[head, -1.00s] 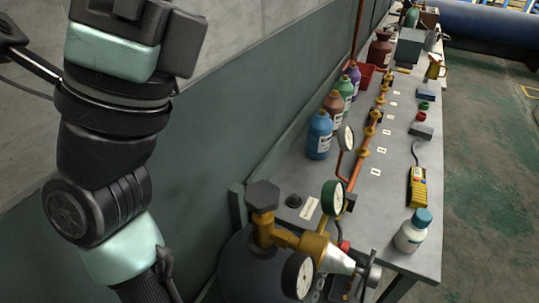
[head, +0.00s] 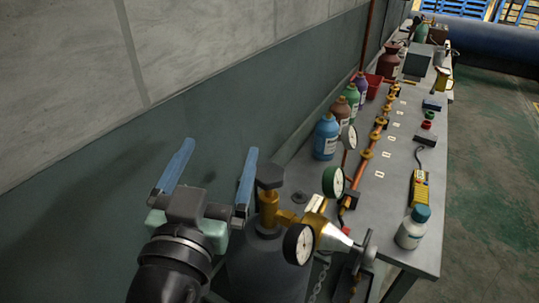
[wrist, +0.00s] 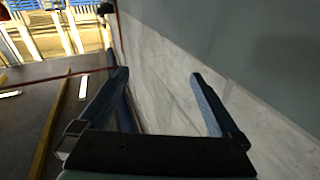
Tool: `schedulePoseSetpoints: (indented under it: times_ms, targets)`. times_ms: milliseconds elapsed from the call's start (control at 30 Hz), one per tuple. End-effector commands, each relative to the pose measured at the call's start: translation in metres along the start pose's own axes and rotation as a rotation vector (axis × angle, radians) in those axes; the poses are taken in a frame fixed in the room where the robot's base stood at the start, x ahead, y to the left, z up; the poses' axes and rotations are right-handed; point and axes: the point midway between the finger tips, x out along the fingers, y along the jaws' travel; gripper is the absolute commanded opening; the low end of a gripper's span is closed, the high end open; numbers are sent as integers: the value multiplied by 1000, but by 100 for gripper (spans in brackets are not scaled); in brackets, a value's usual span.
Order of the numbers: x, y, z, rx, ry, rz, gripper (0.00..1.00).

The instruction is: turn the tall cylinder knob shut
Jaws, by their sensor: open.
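The tall dark cylinder (head: 262,268) stands at the near end of the bench, its lower part cut off by the picture edge. Its dark knob (head: 270,175) sits on top of a brass valve (head: 268,208). A regulator with a silver cone and two round gauges (head: 298,244) joins the valve on the right. My gripper (head: 215,158) is open and empty, with two blue fingers pointing up, just left of the knob. The right finger appears close to the knob, but I cannot tell if they touch. In the wrist view my gripper (wrist: 162,72) shows open with nothing between its fingers; the knob is not visible there.
The grey bench (head: 390,215) runs away along the wall. It carries a white bottle (head: 412,228), a yellow meter (head: 420,188), a blue bottle (head: 327,137) and a copper pipe (head: 367,153). The green floor (head: 490,180) on the right is clear.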

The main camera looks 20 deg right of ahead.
Motion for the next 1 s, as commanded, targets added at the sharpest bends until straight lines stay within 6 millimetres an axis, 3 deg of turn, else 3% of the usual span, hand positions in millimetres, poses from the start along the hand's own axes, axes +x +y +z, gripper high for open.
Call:
schedulePoseSetpoints:
  times_ms: [33,100,233,467,800,1000]
  targets:
    - [-5,10,28,-28,-39,56,99]
    - [-12,23,52,-53,-63,127,99]
    - [-22,39,74,-81,-77,207,99]
    - [-13,48,78,-91,-75,237,99]
    - [55,64,80,-90,-75,236,99]
    - [85,70,83,-91,-74,233,99]
